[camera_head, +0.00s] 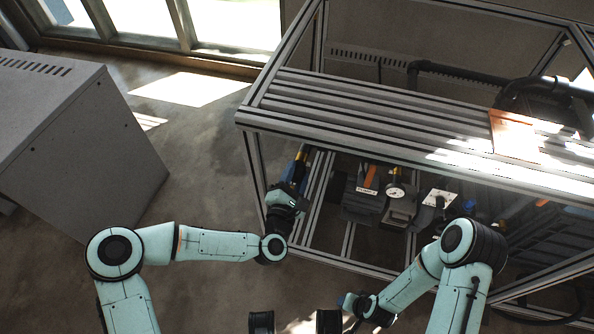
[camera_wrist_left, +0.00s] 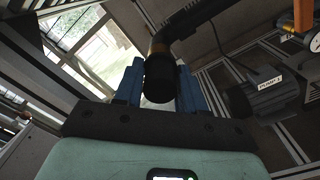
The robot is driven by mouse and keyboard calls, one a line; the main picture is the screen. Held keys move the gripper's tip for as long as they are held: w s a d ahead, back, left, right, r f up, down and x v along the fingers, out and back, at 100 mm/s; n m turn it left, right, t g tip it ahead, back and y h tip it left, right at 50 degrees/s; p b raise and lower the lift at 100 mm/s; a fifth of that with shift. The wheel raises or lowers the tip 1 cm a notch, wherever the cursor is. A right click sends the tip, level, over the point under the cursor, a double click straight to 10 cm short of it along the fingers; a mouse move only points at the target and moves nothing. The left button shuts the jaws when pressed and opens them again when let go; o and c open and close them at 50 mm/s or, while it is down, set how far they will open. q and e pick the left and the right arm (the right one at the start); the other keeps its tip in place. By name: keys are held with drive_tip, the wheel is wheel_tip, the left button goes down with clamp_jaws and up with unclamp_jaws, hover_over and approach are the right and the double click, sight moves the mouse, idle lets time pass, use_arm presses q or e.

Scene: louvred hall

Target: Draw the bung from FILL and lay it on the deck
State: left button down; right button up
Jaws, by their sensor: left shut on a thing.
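My left gripper (camera_head: 296,170) reaches in under the left end of the slatted deck (camera_head: 345,105). In the left wrist view its two blue fingers (camera_wrist_left: 160,88) are shut on the sides of a black cylindrical piece, which I take for the bung (camera_wrist_left: 159,84). I cannot tell whether the bung is seated or apart from the collar. No FILL label is readable. My right gripper (camera_head: 352,304) is low at centre right, with its fingers mostly hidden.
A pump (camera_head: 366,198) labelled PUMP 1 stands right of my left gripper, near a round gauge (camera_head: 396,191). The deck's metal posts and rails enclose this space. An orange-brown plate (camera_head: 515,135) lies on the deck's right. A grey cabinet (camera_head: 75,130) stands left.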

sight(295, 180)
use_arm(q)
drive_tip(key=shift+p+v, duration=0.7)
drive_tip(key=shift+v, duration=2.45)
